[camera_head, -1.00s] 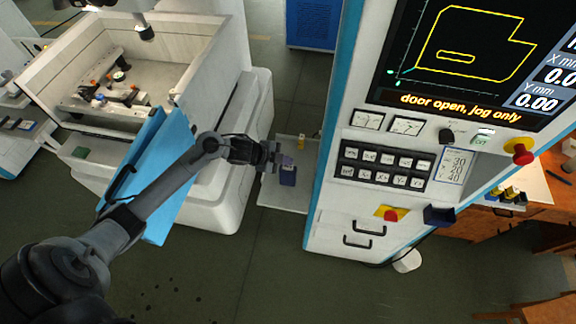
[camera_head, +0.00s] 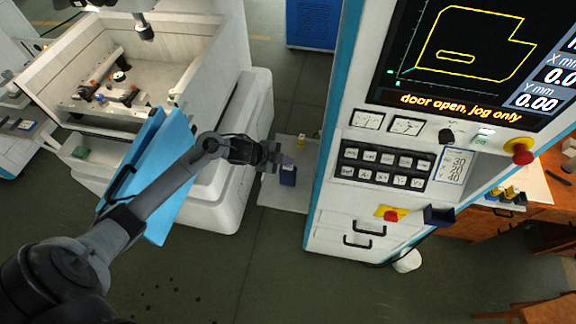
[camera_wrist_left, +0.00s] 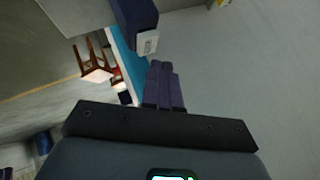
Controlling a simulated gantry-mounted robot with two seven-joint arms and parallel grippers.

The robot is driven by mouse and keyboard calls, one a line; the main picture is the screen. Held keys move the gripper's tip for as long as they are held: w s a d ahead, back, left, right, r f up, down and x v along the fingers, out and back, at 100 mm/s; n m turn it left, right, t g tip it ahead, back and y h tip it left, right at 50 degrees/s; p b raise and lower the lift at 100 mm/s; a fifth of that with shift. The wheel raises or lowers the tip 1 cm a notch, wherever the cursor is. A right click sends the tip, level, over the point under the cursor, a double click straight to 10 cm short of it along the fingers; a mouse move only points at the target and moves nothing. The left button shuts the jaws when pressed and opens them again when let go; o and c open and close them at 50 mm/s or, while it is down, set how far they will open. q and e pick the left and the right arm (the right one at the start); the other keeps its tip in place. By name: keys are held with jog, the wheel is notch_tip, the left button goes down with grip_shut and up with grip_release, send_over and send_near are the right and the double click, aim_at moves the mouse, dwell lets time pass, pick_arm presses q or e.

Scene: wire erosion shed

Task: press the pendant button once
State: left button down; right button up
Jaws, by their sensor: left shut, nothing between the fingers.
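My left gripper (camera_head: 279,158) reaches in from the left, into the gap between the white machine and the control console. Its fingers are shut and empty; they show side by side in the left wrist view (camera_wrist_left: 164,86). A small dark blue box with a pale patch (camera_head: 288,177), which looks like the pendant, is just beyond and below the fingertips. A dark blue block with a white face, probably the same pendant (camera_wrist_left: 134,18), is ahead and slightly left of the fingers in the left wrist view, apart from them. I cannot make out its button. My right gripper is not in view.
The control console (camera_head: 330,228) stands close on the right, with keys and red stop buttons. The white machine (camera_head: 215,205) with its open blue door panel (camera_head: 160,190) is on the left. A pale plate (camera_head: 272,192) lies below the gripper. The floor in front is clear.

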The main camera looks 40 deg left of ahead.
pick_arm(q)
jog(key=shift+f, duration=0.1)
jog(key=shift+f, duration=0.3)
jog(key=shift+f+b, duration=0.35)
jog(key=shift+f, duration=0.1)
dwell(0.7)
jog(key=shift+r, duration=0.25)
jog(key=shift+r+p, duration=0.6)
jog(key=shift+p, duration=0.3)
jog(key=shift+r, duration=0.1)
